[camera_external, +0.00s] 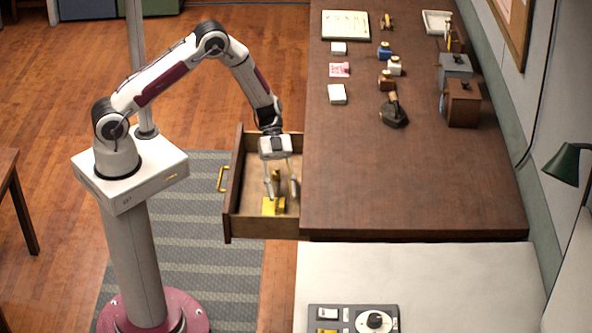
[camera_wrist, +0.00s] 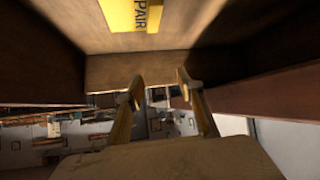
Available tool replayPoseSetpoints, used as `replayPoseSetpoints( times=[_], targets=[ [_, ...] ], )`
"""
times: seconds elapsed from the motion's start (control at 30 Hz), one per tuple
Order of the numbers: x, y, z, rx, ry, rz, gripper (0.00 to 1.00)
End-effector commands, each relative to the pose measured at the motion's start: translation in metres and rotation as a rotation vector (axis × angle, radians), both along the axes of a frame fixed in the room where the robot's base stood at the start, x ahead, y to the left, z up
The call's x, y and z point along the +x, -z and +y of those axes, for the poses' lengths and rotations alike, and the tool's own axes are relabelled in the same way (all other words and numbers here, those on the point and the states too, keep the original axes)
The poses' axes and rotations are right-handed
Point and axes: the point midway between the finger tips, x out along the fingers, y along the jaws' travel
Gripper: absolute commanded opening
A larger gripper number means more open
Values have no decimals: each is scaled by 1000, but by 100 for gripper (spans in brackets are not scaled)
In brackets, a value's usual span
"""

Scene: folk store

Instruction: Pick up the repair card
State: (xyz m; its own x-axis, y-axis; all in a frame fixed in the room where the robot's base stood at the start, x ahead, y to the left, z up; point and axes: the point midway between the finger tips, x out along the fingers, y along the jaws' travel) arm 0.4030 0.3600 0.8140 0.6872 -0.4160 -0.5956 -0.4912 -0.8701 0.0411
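The repair card (camera_external: 272,206) is yellow and lies inside the open drawer (camera_external: 236,185), near its lower end in the external view. In the wrist view the card (camera_wrist: 133,15) shows at the top edge with "PAIR" legible; the rest is cut off. My gripper (camera_external: 281,190) points down into the drawer. In the wrist view my gripper (camera_wrist: 160,82) has its two fingers apart with nothing between them. The card lies beyond the fingertips in that view, apart from them. In the external view the fingers partly overlap the card's surroundings, so the exact height above it is unclear.
The drawer walls stand close around my gripper. The wooden counter (camera_external: 400,190) is beside the drawer on the right, its lower part clear. A gold handle (camera_external: 222,179) is on the drawer front.

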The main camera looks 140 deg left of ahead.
Motion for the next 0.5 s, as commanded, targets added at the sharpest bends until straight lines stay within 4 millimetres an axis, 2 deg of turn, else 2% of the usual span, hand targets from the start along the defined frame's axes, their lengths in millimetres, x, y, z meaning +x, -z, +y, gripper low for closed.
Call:
replayPoseSetpoints(
  times=[0.1, 0.3, 0.5],
  targets=[
    [-28, 10, 19, -12, -34, -30, 37],
    [-71, 24, 44, -23, -83, -89, 37],
    [-100, 31, 58, -24, -116, -131, 37]
  ],
)
